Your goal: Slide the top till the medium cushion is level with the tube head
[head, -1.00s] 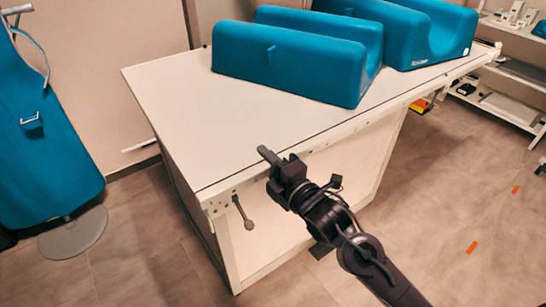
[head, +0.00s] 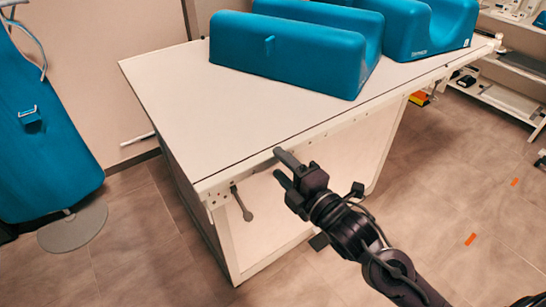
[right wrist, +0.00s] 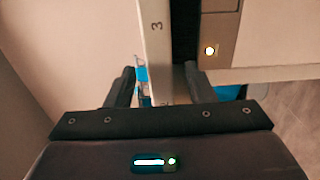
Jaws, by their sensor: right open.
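The white table top (head: 190,110) fills the middle of the head view. Two blue trough-shaped cushions stand at its back: a nearer one (head: 285,62) with a small clip on its side, and another (head: 430,40) to the right. I cannot tell which is the medium one, and I make out no tube head. My right gripper (head: 278,165) is open and empty at the table's front edge. In the right wrist view its fingers (right wrist: 160,78) stand apart, with a pale strip marked "3" (right wrist: 157,45) showing between them; contact is unclear. My left gripper is out of view.
A dark lever (head: 242,205) hangs from the table's front near the left corner. A blue padded panel (head: 45,140) on a round foot (head: 72,228) stands at the left. White shelves (head: 500,95) stand at the right.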

